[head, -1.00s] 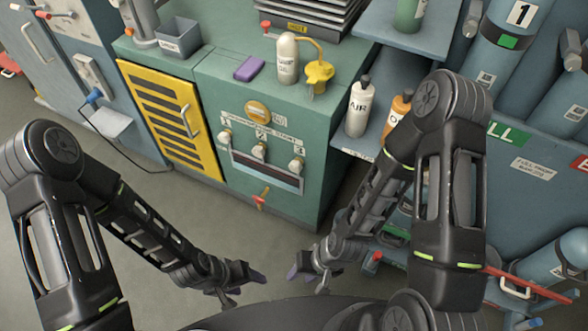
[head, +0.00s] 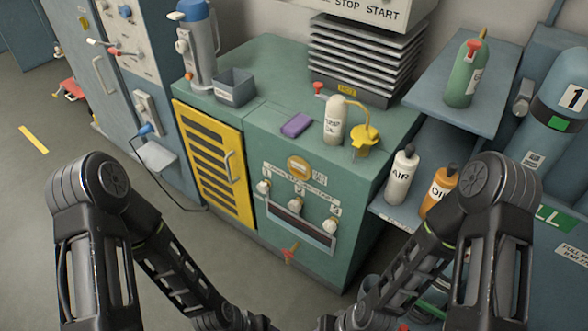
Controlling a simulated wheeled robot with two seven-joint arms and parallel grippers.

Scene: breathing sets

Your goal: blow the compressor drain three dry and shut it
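The green compressor cabinet (head: 320,262) stands in the middle of the head view. Its front has a row of three pale drain knobs: drain one (head: 263,186), drain two (head: 298,201) and drain three (head: 331,226), the rightmost. A dark recessed trough (head: 296,222) runs below them. I cannot tell whether any drain is open, and no spray shows. A red-handled valve (head: 290,252) sits lower on the front. My two arms reach in toward the bottom middle, short of the cabinet. Both grippers' fingertips are cut off by the bottom edge.
On the cabinet top are a purple block (head: 296,125), a white bottle (head: 335,122), a yellow spouted item (head: 365,140) and a grey bin (head: 235,86). AIR (head: 402,174) and orange (head: 440,190) bottles stand on the right shelf. Floor is open at left (head: 50,200).

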